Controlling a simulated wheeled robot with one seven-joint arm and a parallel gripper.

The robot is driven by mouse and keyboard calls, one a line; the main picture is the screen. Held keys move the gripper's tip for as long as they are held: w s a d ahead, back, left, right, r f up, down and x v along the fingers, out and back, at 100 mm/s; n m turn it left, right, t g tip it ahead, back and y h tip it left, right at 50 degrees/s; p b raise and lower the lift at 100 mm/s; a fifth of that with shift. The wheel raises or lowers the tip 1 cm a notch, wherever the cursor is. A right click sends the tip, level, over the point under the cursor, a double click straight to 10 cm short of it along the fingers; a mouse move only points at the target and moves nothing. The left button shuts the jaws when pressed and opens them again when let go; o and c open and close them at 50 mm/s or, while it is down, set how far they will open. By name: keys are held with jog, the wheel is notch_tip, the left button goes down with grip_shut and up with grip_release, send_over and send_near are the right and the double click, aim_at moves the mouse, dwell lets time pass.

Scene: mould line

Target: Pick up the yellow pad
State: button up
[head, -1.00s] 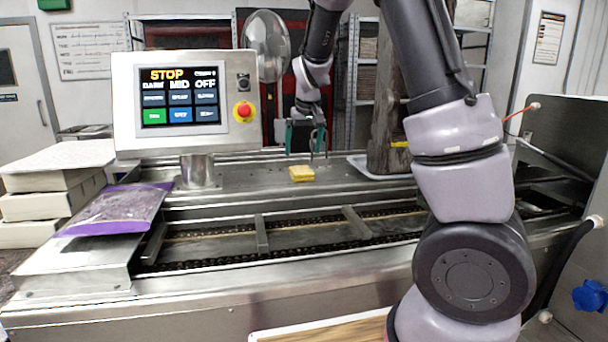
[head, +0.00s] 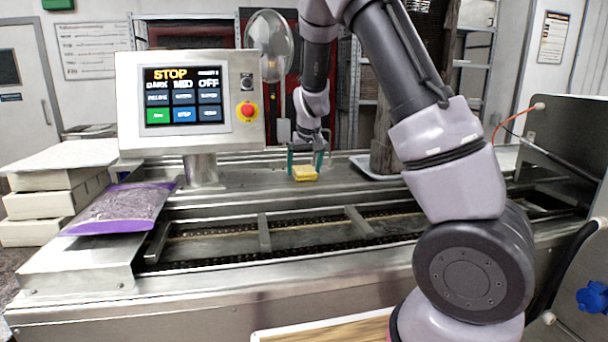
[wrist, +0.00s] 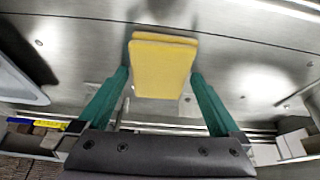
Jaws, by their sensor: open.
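The yellow pad (head: 305,173) lies on the flat steel ledge behind the conveyor, just right of the control panel. My gripper (head: 305,162) is right at the pad, with its green fingers apart, one toward each side. In the wrist view the pad (wrist: 162,66) sits ahead of and between the two green fingertips (wrist: 160,78). Gaps show between the pad and both fingers there. The gripper holds nothing.
The control panel (head: 190,100) stands to the left of the pad. A pale tray (head: 375,168) with a dark block on it lies to the right. The chain conveyor (head: 300,235) runs in front. A purple bag (head: 120,208) lies at left.

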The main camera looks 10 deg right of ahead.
aim_at(304, 170)
jog(key=shift+f, duration=0.15)
jog(key=c, duration=1.3)
jog(key=shift+o, duration=0.2)
notch_tip(304, 170, up, 10)
jog(key=shift+r, duration=0.2)
